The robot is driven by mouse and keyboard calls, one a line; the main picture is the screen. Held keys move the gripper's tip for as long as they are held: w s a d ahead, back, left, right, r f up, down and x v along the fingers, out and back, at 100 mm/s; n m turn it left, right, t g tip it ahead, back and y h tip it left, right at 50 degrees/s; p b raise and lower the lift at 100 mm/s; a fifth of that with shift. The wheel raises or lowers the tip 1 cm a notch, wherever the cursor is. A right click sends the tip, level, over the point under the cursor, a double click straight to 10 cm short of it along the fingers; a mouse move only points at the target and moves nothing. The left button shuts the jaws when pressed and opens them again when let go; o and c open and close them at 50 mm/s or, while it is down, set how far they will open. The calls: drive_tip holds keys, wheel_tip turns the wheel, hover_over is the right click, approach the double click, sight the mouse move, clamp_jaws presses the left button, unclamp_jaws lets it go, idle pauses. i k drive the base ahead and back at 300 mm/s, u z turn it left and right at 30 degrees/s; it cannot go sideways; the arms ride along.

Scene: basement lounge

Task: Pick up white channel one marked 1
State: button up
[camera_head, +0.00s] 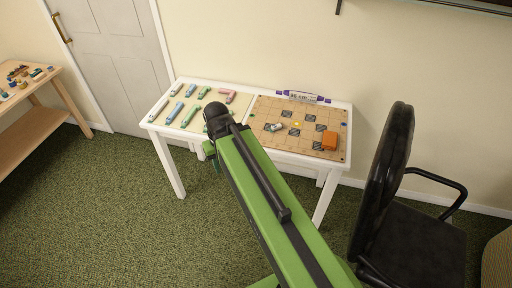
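Several channel pieces lie on the left part of the white table (284,157). A long whitish channel (158,109) lies near the table's left edge, and a shorter whitish piece (176,89) lies behind it. Blue channels (174,113), green channels (190,116) and a pink piece (229,96) lie to their right. A small whitish piece (276,127) lies on the tan board (300,112). I cannot read a number 1 on any of them. My green arm reaches toward the table's middle, its black joint beside the board. My gripper's fingers do not show.
An orange block (329,140) and a purple-ended marker-like object (303,97) are on or by the board. A black chair (408,219) stands at the right. A wooden shelf (34,98) with small items is at the left. Green carpet is clear in front.

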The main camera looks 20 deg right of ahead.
sight(277, 126)
drive_tip(key=u, duration=0.35)
drive_tip(key=k, duration=0.7)
drive_tip(key=u, duration=0.85)
drive_tip(key=i, duration=1.5)
drive_tip(key=z, duration=0.85)
drive_tip(key=i, duration=1.5)
drive_tip(key=z, duration=1.05)
drive_tip(key=k, duration=0.8)
drive_tip(key=z, duration=0.15)
drive_tip(key=i, duration=0.95)
drive_tip(key=u, duration=0.05)
